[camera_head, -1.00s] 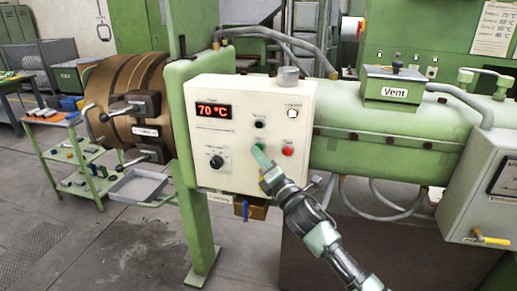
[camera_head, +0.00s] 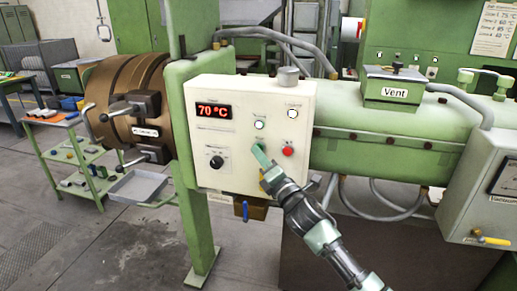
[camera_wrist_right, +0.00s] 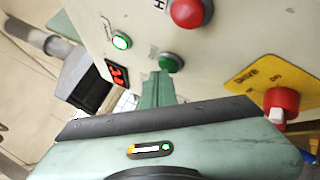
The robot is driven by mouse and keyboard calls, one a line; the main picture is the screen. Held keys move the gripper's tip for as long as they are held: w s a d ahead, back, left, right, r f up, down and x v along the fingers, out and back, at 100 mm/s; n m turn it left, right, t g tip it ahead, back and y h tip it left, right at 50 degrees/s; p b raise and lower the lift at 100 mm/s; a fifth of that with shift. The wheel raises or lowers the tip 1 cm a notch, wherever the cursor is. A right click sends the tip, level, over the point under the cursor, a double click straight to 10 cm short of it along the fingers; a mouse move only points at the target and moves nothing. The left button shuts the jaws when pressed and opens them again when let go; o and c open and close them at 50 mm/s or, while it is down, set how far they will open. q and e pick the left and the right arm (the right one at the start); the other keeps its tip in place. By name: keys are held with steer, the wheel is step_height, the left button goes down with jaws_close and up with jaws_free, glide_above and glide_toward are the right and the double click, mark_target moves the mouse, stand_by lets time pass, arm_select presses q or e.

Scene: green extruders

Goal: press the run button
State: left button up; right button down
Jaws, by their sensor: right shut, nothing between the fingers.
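The off-white control panel (camera_head: 250,105) fills the middle of the head view, with a red 70 °C display (camera_head: 214,111). My right gripper (camera_head: 259,150) is shut and empty, its tip at the panel face and covering the spot left of the red button (camera_head: 288,151). In the right wrist view a green button (camera_wrist_right: 172,62) sits right at the fingertips (camera_wrist_right: 160,75); I cannot tell whether they touch it. The red button (camera_wrist_right: 187,12) is beyond it. A lamp (camera_head: 259,124) above my gripper glows white. My left gripper is out of view.
A black knob (camera_head: 216,162) is on the panel's lower left, a lit lamp (camera_head: 292,113) at its upper right. A red switch (camera_wrist_right: 281,103) on a yellow plate shows in the wrist view. The green barrel (camera_head: 360,135) is to the right, a green trolley (camera_head: 85,170) to the left.

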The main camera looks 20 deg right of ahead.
steer(key=shift+s+a, duration=0.35)
steer(key=shift+s, duration=0.2)
steer(key=s+a, duration=0.1)
steer(key=s, duration=0.1)
steer(key=s+a+p, duration=0.1)
steer(key=s, duration=0.1)
steer(key=shift+a, duration=0.4)
stand_by(0.4)
